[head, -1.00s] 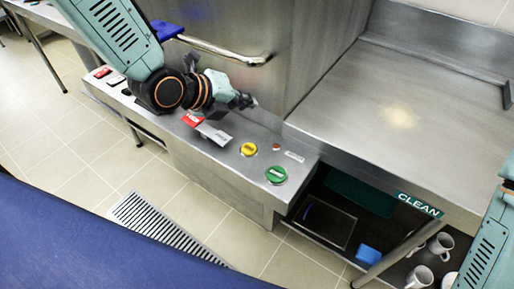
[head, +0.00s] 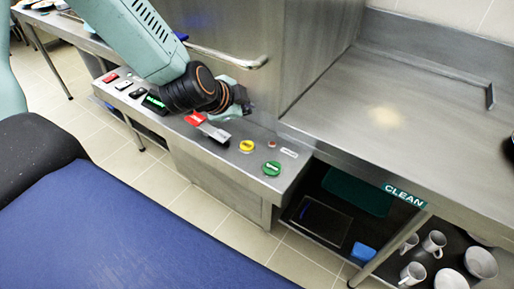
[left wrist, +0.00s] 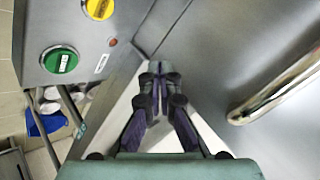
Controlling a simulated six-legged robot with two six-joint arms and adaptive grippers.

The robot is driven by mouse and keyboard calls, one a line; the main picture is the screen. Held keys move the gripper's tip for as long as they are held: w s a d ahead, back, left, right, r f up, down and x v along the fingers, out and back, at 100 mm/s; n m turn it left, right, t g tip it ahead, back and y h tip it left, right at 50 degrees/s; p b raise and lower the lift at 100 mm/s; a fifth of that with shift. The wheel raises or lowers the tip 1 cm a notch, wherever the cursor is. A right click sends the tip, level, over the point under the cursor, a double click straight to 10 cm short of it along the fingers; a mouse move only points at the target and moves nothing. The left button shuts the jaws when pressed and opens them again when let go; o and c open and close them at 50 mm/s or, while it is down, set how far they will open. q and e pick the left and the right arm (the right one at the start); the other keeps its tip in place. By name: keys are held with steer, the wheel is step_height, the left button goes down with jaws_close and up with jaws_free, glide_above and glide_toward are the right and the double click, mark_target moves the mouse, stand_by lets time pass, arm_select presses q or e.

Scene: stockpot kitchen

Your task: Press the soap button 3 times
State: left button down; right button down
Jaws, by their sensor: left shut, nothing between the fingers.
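A control panel (head: 225,150) carries a yellow button (head: 247,146) and a green button (head: 271,168). Their lettering is too small to read, so I cannot tell which is for soap. Both also show at the upper left of the left wrist view, yellow (left wrist: 99,8) and green (left wrist: 59,60). My left gripper (head: 247,108) is shut and empty, near the panel's back edge, beyond the yellow button and apart from it. In the left wrist view its closed fingers (left wrist: 158,72) point past the panel toward the steel corner. My right gripper is not in view.
A bar handle (head: 235,62) crosses the steel front behind.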

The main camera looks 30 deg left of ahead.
arm_select(q)
steer(key=n, duration=0.2)
steer(key=shift+s+a+f+n, duration=0.15)
steer(key=shift+a+f+n, duration=0.25)
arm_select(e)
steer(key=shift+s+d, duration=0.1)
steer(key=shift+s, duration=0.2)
arm_select(q)
steer(key=shift+d+y, duration=0.15)
steer(key=shift+y, duration=0.15)
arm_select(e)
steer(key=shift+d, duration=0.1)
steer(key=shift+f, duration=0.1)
